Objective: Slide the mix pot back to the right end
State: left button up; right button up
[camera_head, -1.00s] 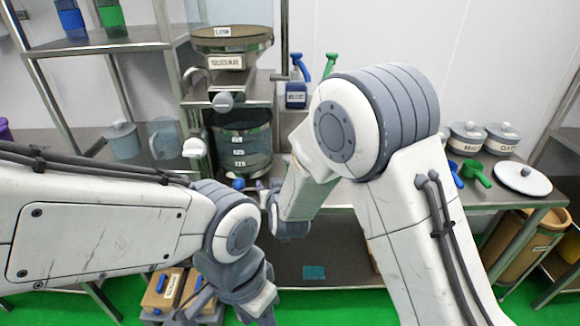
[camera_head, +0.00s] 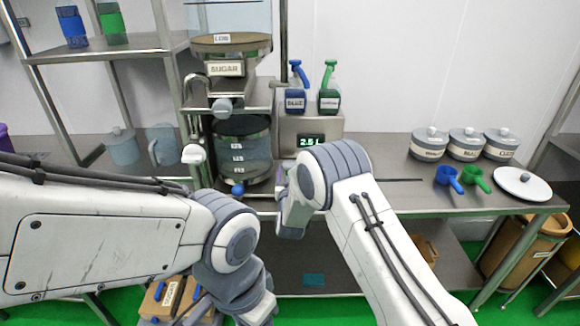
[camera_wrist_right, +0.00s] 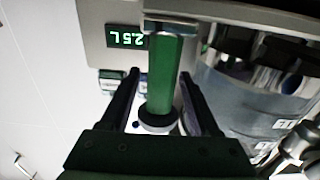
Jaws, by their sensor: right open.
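The mix pot appears to be the clear, dark-tinted vessel with volume labels (camera_head: 241,155) under the sugar hopper in the head view. It also fills the right side of the right wrist view (camera_wrist_right: 245,95). My right gripper (camera_wrist_right: 158,74) is open, its fingers on either side of a green handle (camera_wrist_right: 165,75). The handle has a metal piece at its top and a dark ring below. The fingers look apart from it; how it joins the pot is unclear. In the head view the right fingertips are mostly hidden. My left gripper (camera_head: 258,305) hangs low, its jaws unclear.
The bench between (camera_head: 385,160) is largely clear.

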jog(key=shift+w, duration=0.8)
grip_shut()
dwell(1.0)
